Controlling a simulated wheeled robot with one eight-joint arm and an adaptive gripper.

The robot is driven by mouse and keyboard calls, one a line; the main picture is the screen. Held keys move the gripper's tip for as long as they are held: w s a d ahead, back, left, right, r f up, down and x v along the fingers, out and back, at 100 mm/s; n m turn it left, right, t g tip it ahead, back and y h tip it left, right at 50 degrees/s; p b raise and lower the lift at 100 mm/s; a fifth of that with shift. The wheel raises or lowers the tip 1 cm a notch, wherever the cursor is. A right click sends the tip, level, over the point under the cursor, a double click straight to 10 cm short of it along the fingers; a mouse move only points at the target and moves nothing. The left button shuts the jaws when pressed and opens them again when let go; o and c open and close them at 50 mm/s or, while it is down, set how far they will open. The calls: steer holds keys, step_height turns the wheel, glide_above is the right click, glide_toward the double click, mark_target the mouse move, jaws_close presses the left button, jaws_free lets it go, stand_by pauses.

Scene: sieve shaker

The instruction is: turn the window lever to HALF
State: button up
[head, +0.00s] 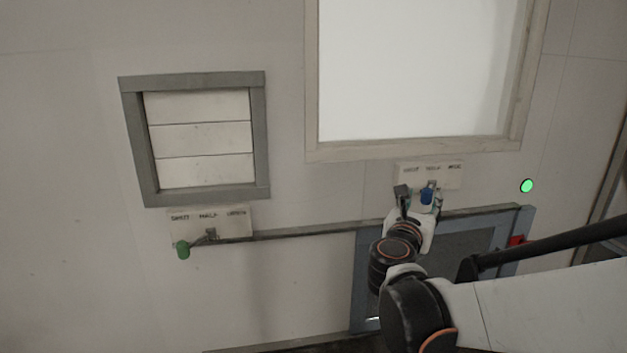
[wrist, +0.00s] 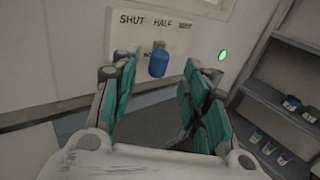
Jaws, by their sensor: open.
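The window lever's blue knob (head: 427,195) hangs below a pale label plate (head: 440,174) under the large bright window (head: 415,70). In the wrist view the plate (wrist: 150,22) reads SHUT, HALF and a blurred third word at the right. The blue knob (wrist: 158,63) shows just below the word HALF; its shaft is mostly hidden behind it. My gripper (head: 420,203) is open, with its fingers on either side of the knob in the picture. In the wrist view my gripper (wrist: 165,74) shows gaps on both sides of the knob. Whether the fingertips reach past it is unclear.
A louvred vent (head: 200,140) is at the left, with a green-knobbed lever (head: 183,250) and its own label plate (head: 215,221). A long rail (head: 300,234) runs along the wall. A green light (head: 527,185) is to the right. Shelves (wrist: 275,105) hold several small items.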

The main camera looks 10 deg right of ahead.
mark_target(427, 192)
steer(key=x, duration=0.8)
steer(key=shift+w+d, duration=0.1)
jaws_close()
